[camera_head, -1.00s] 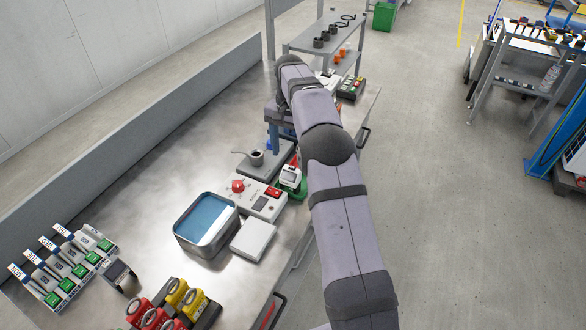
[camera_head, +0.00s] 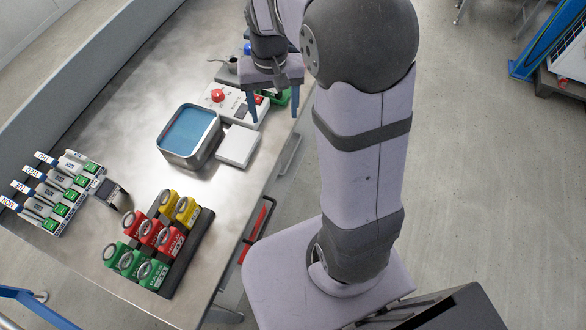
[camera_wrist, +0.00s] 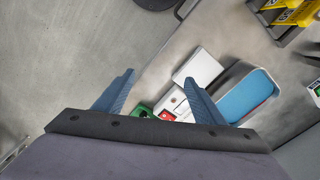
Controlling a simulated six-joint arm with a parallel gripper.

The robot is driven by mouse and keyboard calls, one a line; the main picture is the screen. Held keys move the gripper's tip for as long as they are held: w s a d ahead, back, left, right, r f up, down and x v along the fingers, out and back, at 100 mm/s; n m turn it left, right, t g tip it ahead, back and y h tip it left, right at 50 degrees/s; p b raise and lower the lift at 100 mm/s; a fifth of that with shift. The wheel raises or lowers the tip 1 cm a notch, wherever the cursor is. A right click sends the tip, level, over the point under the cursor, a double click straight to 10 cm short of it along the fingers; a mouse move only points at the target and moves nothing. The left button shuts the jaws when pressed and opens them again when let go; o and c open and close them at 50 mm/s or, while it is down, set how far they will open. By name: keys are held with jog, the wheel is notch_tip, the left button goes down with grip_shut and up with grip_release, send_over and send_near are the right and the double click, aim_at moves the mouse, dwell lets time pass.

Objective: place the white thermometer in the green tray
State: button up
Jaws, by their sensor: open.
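The green tray (camera_head: 279,97) stands at the bench's right edge, mostly hidden by my gripper in the head view; part of it (camera_wrist: 143,110) shows between the fingers in the wrist view. I cannot pick out the white thermometer for sure now; a white body with a dark display stood in the green tray in the earlier head view, and that spot is now covered. My gripper (camera_head: 273,112) is open, pointing down over the bench edge near the tray. Its fingers (camera_wrist: 158,80) hold nothing visible in the wrist view.
A white control box with a red knob (camera_head: 218,96), a white slab (camera_head: 238,146) and a blue-lined metal basin (camera_head: 161,145) are left of my gripper. Red, yellow and green padlocks (camera_head: 146,233) and a rack of labelled white devices (camera_head: 57,190) stand nearer.

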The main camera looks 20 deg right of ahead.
jog(key=s+a+f+n, duration=0.1)
jog(key=s+f+n, duration=0.2)
jog(key=s, duration=1.2)
jog(key=shift+a+f, duration=0.35)
jog(key=shift+f, duration=0.2)
